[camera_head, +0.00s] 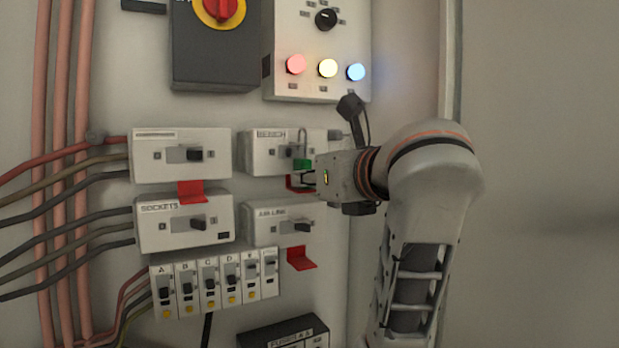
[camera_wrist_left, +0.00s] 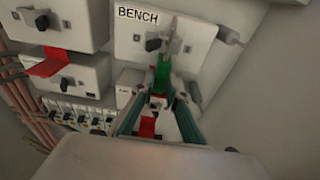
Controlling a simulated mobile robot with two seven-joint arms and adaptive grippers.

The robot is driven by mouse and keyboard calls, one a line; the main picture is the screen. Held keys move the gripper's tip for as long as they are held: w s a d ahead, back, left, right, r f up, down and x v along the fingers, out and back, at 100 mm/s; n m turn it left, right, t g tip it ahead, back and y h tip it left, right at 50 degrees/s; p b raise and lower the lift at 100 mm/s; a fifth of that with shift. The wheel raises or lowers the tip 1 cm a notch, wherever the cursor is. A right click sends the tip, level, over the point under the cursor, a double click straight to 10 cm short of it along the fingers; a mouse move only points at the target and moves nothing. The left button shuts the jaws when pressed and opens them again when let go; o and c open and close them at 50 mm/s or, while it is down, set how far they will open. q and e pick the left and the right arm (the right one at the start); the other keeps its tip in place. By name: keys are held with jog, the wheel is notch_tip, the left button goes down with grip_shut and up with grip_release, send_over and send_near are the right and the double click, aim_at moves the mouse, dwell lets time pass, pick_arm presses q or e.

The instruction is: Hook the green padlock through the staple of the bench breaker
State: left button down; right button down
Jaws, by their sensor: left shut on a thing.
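The bench breaker (camera_head: 258,152) is a white box labelled BENCH, and it fills the top of the left wrist view (camera_wrist_left: 128,42). The green padlock (camera_head: 302,164) is upright in front of the breaker's right part, its grey shackle pointing up. The padlock also shows in the left wrist view (camera_wrist_left: 163,74). My left gripper (camera_head: 309,174) is shut on the padlock's body, coming from the right. The staple cannot be made out clearly behind the padlock, and I cannot tell whether the shackle passes through it. My right gripper is in neither view.
The sockets breaker (camera_head: 160,232) and air link breaker (camera_head: 265,232) sit below, with red flaps (camera_head: 300,259) sticking out. A row of small breakers (camera_head: 210,284) is lower. A lit control panel (camera_head: 318,85) is above. The wall at right is bare.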

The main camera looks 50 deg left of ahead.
pick_arm(q)
jog(key=c, duration=1.9)
grip_release()
jog(key=shift+v, duration=3.8)
